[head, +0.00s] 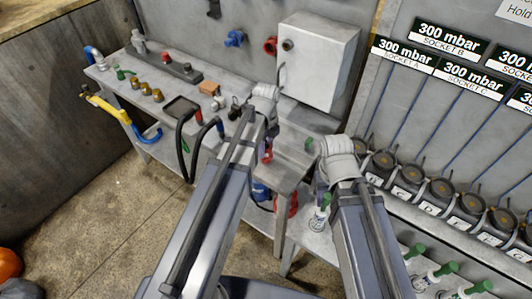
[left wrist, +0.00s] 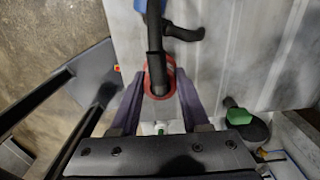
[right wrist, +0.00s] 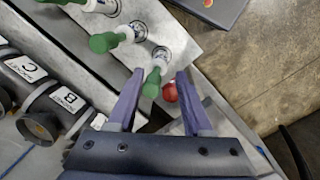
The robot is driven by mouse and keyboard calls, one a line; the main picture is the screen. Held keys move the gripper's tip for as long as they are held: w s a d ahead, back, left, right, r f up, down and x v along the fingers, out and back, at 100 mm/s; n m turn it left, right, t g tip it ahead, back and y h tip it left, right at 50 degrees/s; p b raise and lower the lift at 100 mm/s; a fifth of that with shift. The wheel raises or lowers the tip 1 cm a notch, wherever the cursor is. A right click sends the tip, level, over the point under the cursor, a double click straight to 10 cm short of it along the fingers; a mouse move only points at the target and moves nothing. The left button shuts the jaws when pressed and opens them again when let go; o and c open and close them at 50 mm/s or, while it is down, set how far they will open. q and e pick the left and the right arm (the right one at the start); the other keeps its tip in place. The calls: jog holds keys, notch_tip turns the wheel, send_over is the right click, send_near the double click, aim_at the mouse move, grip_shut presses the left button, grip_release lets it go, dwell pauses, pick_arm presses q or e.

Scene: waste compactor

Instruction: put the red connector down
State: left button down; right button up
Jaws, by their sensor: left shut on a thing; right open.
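The red connector (left wrist: 159,82) is a red ring with a black hose through it. It sits between the fingers of my left gripper (left wrist: 157,88), which is shut on it above the grey bench. In the head view a red part (head: 267,154) shows just below my left gripper (head: 269,131), by the bench's right end; my arm hides much of this area. My right gripper (right wrist: 157,90) is open and empty. A green-capped bottle (right wrist: 155,79) and a small red thing (right wrist: 170,92) lie in view between its fingertips; I cannot tell how far below they are.
The grey bench (head: 180,88) carries brass fittings (head: 146,88), a dark tray (head: 181,107) and black hoses (head: 181,145). A white box (head: 318,60) hangs behind. Labelled sockets (head: 408,174) line the right side, with green-capped bottles (head: 443,270) below them.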

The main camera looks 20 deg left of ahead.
pick_arm(q)
jog(key=shift+f, duration=0.5)
jog(key=shift+c, duration=1.9)
grip_release()
jog(key=shift+r, duration=0.1)
pick_arm(e)
jog(key=shift+f, duration=0.4)
pick_arm(q)
jog(key=shift+r, duration=0.1)
pick_arm(e)
jog(key=shift+r, duration=0.1)
pick_arm(q)
notch_tip(320, 180, up, 12)
jog(key=p, duration=1.2)
pick_arm(e)
notch_tip(320, 180, up, 12)
